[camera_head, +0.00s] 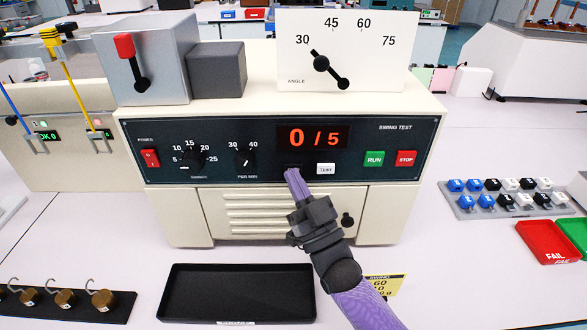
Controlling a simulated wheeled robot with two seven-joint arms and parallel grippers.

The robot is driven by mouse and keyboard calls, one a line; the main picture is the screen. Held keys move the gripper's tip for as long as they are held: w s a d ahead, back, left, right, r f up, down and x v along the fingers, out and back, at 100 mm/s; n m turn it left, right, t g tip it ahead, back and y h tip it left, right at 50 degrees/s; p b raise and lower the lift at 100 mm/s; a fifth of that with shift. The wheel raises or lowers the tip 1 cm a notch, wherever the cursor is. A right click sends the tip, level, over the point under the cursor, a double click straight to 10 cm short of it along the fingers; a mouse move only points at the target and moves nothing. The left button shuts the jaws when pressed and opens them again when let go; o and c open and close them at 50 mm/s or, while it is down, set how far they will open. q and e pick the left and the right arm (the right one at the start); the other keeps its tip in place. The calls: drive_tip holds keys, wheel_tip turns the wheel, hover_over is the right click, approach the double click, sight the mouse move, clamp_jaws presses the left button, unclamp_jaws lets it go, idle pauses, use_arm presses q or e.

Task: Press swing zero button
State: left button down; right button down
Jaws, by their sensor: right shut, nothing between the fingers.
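The swing tester (220,215) is a cream box with a dark front panel marked SWING TEST. Its red display (318,136) reads 0 / 5. My right gripper (292,173) is shut and empty, its purple fingertips at the panel just below the display. A small dark patch shows at the tips, left of a white button (325,169) whose label looks like TEMP. The fingers cover this spot, so I cannot tell whether they touch a button or read its label. My left gripper is not in view.
A green RUN button (373,159) and a red STOP button (405,158) sit right of the fingers. Knobs and a red power switch (149,158) are at left. A black tray (238,293) lies in front.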

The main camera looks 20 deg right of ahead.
drive_tip(key=shift+s+a+p, duration=0.25)
drive_tip(key=shift+s+p, duration=0.25)
drive_tip(key=shift+s, duration=0.2)
drive_tip(key=shift+s, duration=0.1)
drive_tip(key=shift+s+a+p, duration=0.2)
drive_tip(key=shift+s+p, duration=0.25)
drive_tip(key=shift+s, duration=0.3)
drive_tip(key=shift+s+a+p, duration=0.25)
drive_tip(key=shift+s+p, duration=0.15)
drive_tip(key=shift+s, duration=0.4)
drive_tip(key=shift+s+a+p, duration=0.2)
drive_tip(key=shift+s+p, duration=0.25)
drive_tip(key=shift+s, duration=0.3)
